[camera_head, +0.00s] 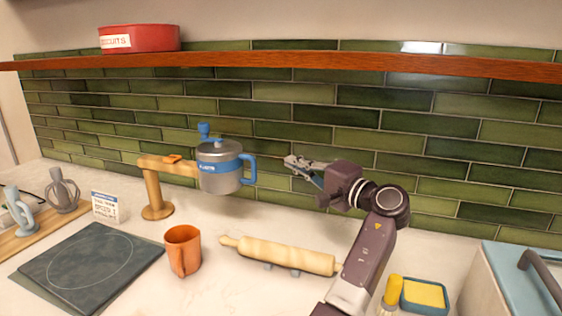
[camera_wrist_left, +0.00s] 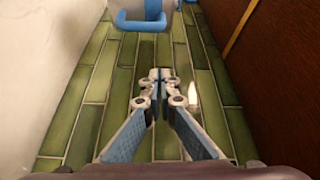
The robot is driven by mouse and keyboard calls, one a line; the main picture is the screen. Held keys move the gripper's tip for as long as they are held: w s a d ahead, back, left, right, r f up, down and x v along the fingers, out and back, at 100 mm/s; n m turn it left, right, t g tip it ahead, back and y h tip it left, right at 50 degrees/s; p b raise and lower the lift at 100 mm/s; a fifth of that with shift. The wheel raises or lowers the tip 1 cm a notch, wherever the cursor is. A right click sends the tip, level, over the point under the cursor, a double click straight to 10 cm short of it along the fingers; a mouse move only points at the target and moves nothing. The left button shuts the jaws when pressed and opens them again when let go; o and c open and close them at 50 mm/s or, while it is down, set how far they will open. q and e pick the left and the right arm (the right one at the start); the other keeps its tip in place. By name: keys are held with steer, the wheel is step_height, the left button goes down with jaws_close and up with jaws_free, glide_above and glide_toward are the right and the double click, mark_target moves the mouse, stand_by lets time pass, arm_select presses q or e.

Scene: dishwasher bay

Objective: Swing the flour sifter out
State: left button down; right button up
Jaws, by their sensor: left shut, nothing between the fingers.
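The flour sifter (camera_head: 216,178) is a silver drum with a blue band, a blue knob on top and a blue side handle (camera_head: 250,169). It hangs at the end of a wooden arm (camera_head: 175,166) on a wooden post (camera_head: 153,193), in front of the green tiled wall. My left gripper (camera_head: 290,160) is shut and empty, to the right of the handle and apart from it. In the left wrist view the shut fingertips (camera_wrist_left: 160,74) point toward the blue handle (camera_wrist_left: 141,24) at the top edge. My right gripper is not in view.
A wooden shelf (camera_head: 300,60) with a red biscuits tin (camera_head: 150,38) runs above. Below are an orange cup (camera_head: 182,252), a rolling pin (camera_head: 285,255), a dark board (camera_head: 88,268), and a sponge dish (camera_head: 425,296). A teal-topped box (camera_head: 520,275) stands at right.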

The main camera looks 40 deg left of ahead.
arm_select(q)
steer(key=w+a+p, duration=0.2)
steer(key=a, duration=0.7)
steer(key=s, duration=0.1)
steer(key=s+p, duration=0.1)
steer(key=s, duration=0.2)
steer(key=shift+s+d+f+p, duration=0.1)
steer(key=shift+s+d+p, duration=0.1)
steer(key=shift+d+p, duration=0.2)
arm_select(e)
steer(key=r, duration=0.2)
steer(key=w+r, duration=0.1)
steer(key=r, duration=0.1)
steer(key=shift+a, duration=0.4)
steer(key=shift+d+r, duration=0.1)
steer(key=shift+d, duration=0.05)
